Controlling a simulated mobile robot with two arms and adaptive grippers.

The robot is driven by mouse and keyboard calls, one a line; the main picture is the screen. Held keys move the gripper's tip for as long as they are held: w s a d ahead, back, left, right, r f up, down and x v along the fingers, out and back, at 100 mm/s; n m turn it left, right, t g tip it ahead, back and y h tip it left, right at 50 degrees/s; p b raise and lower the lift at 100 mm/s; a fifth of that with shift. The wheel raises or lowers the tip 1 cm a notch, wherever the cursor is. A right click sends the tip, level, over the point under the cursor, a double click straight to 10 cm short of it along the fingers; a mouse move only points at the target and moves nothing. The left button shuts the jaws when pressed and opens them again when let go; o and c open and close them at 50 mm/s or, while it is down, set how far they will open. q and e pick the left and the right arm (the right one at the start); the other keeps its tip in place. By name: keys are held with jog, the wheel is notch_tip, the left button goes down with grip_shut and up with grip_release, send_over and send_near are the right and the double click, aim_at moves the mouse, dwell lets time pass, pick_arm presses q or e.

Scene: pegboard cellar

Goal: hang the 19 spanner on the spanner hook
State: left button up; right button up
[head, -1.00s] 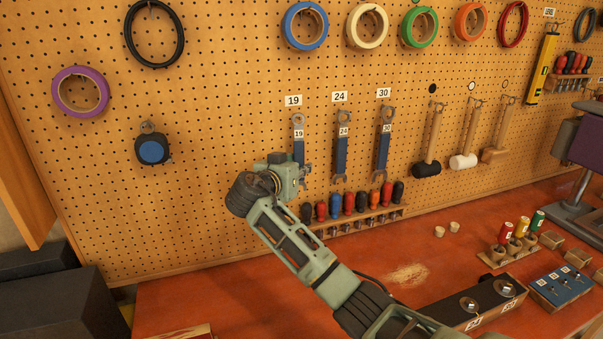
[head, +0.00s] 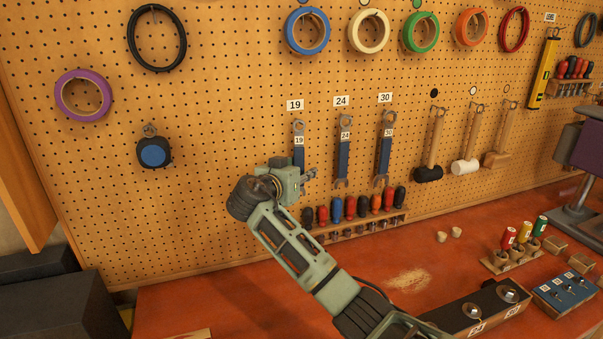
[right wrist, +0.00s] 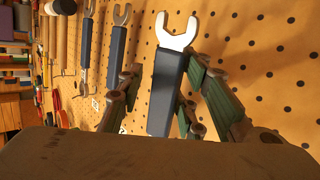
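The 19 spanner (head: 299,153) has a blue handle and a "19" tag. It stands upright against the pegboard below the 19 sign (head: 295,104), its ring end up at the hook there. The contact with the hook is too small to make out. In the right wrist view the handle (right wrist: 166,92) lies between the spread fingers (right wrist: 163,98), with a gap visible on the left finger's side. My left gripper is out of view.
The 24 spanner (head: 344,155) and 30 spanner (head: 385,155) hang just right. A screwdriver rack (head: 362,228) sits close below the gripper. Mallets (head: 430,172) hang further right.

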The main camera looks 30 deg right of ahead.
jog(key=shift+o, duration=0.9)
jog(key=v, duration=1.2)
